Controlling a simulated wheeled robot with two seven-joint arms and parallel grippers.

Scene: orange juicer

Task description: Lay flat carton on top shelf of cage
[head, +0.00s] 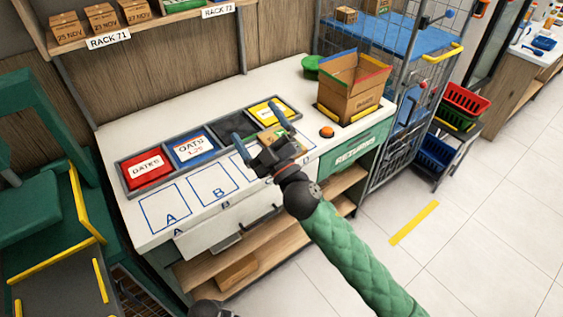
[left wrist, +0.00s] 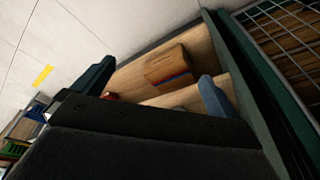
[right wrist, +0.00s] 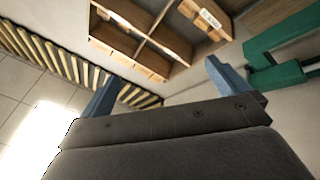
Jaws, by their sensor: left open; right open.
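The wire cage (head: 382,165) stands right of the counter, with a blue top shelf (head: 425,42). An upright carton (head: 347,100) with open, coloured flaps stands on the counter's right end. A brown carton (head: 237,271) lies on the low shelf under the counter; a brown carton with a coloured stripe (left wrist: 170,66) lies on a wooden shelf in the left wrist view. I cannot tell which is the flat carton. My right gripper (head: 258,126) is open over the counter, its fingers (right wrist: 165,88) empty. My left gripper (left wrist: 155,90) is open and empty, facing the shelf.
Dates (head: 148,168) and oats (head: 191,147) bins line the counter's back. A small item with green on it lies partly behind my right gripper. Baskets (head: 466,100) stand right of the cage; the floor in front is clear.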

